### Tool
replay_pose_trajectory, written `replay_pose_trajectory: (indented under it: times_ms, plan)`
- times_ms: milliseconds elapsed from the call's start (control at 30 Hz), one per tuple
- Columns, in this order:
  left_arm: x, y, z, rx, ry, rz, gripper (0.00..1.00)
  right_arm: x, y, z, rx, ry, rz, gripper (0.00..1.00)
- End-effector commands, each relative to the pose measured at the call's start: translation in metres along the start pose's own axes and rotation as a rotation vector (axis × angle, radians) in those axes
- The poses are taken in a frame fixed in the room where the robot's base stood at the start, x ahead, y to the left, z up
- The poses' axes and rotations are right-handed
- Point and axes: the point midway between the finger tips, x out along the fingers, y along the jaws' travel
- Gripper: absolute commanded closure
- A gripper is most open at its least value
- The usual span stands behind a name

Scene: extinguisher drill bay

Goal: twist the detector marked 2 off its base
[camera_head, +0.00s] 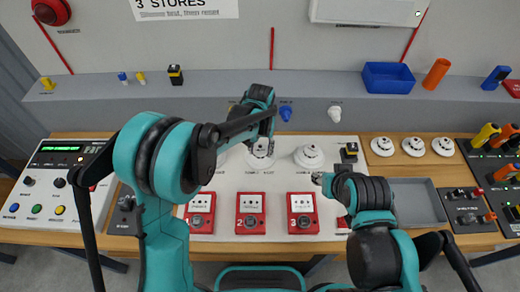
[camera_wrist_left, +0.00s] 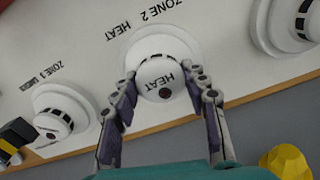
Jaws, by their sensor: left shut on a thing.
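The detector marked 2 (camera_head: 260,160) is a white round unit on the pale board, beside the lettering "ZONE 2 HEAT". In the left wrist view the detector (camera_wrist_left: 163,72) shows "HEAT" and a dark red spot on its face, with its wider white base around it. My left gripper (camera_head: 262,142) is over it from above. In the left wrist view the left gripper (camera_wrist_left: 166,90) has one finger on each side of the detector, shut on it. The detector sits at its base; whether it has turned cannot be told. My right gripper (camera_head: 319,179) is partly hidden, its opening unclear.
A white detector (camera_head: 308,156) stands to the right; another (camera_head: 221,157) is partly hidden by my left arm. Red call points (camera_head: 250,213) line the front. A grey tray (camera_head: 427,207), loose white discs (camera_head: 414,147) and a blue bin (camera_head: 388,77) are at the right.

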Motion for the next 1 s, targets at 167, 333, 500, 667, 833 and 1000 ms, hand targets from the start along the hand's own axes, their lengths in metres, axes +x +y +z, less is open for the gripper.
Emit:
replay_pose_trajectory:
  times_ms: [167,333,500,667,833,1000]
  plan:
    - [-0.005,0.001,0.000,0.001,0.000,0.001,1.00,-0.004,0.000,-0.003,0.000,0.000,0.000,0.60]
    - [-0.011,0.000,0.000,0.001,0.001,0.000,1.00,-0.007,0.000,-0.005,0.000,0.000,0.000,0.60]
    - [-0.017,0.000,0.000,0.000,0.000,-0.001,1.00,-0.010,0.000,-0.007,0.000,0.000,0.000,0.60]
    - [-0.023,0.000,0.000,0.000,0.000,-0.001,1.00,-0.013,0.000,-0.009,0.000,0.000,0.000,0.60]
    - [-0.028,-0.001,0.000,0.000,0.000,-0.002,1.00,-0.015,0.000,-0.011,0.000,0.000,0.000,0.60]
    - [-0.034,-0.001,0.000,0.000,0.000,-0.002,1.00,-0.018,0.000,-0.013,0.000,0.000,0.000,0.60]
